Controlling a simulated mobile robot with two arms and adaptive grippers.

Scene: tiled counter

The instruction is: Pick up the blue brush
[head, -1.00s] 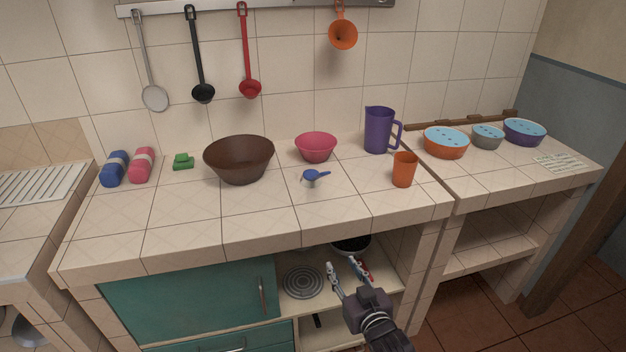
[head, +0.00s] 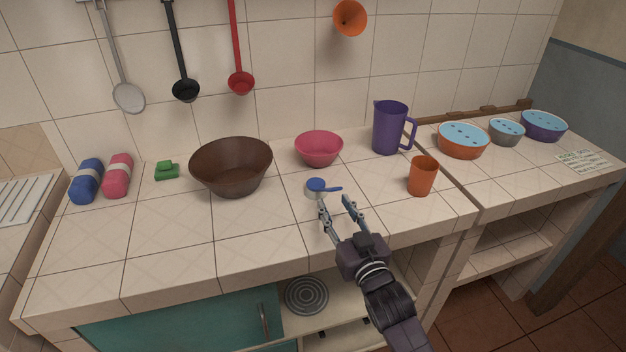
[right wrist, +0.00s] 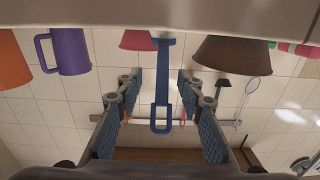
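The blue brush (head: 318,185) stands on the tiled counter with its pale bristle end down and its blue handle pointing right. My right gripper (head: 335,203) is open just in front of it, over the counter's front part, with its fingertips close to the brush. In the right wrist view, which is upside down, the blue brush (right wrist: 162,85) has its looped handle lying between the two spread fingers of the gripper (right wrist: 159,92), with a gap on each side. My left gripper is not in view.
A brown bowl (head: 231,168) stands left of the brush and a pink bowl (head: 318,149) behind it. An orange cup (head: 422,176) and a purple pitcher (head: 391,128) stand to the right. The counter's front left area (head: 150,235) is clear.

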